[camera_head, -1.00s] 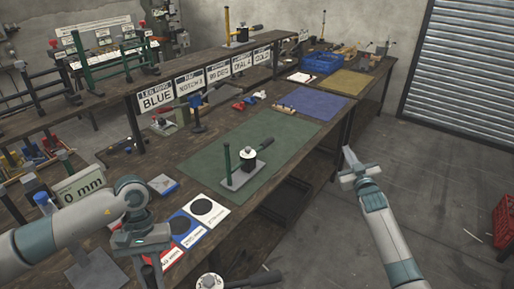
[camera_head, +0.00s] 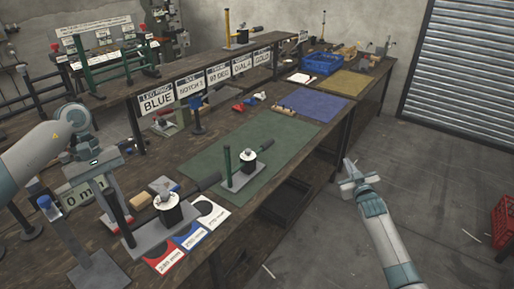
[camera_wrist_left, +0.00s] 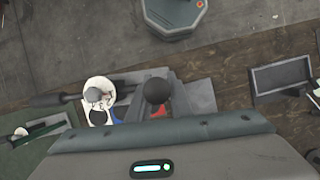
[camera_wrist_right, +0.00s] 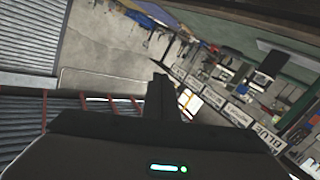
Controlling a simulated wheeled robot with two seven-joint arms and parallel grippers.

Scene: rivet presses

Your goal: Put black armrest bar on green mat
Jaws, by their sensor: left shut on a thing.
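A rivet press with a black upright bar (camera_head: 116,206), a grey base (camera_head: 152,238) and a dark lever is at the near left, over the edge of the coloured cards. My left gripper (camera_head: 107,178) is shut on the upper part of this bar. In the left wrist view the bar's round black top (camera_wrist_left: 157,90) is between the jaws, beside the press head (camera_wrist_left: 98,93). Whether the base touches the table is unclear. The green mat (camera_head: 275,145) lies farther right; a press with a green post (camera_head: 227,165) stands on it. My right gripper (camera_head: 349,177) looks shut and empty, right of the table.
Red (camera_head: 165,261), blue (camera_head: 188,240) and white (camera_head: 214,214) cards lie by the held press. A blue mat (camera_head: 313,104) and yellow mat (camera_head: 350,83) lie beyond the green mat. A labelled shelf (camera_head: 215,75) runs behind. The green mat's far half is clear.

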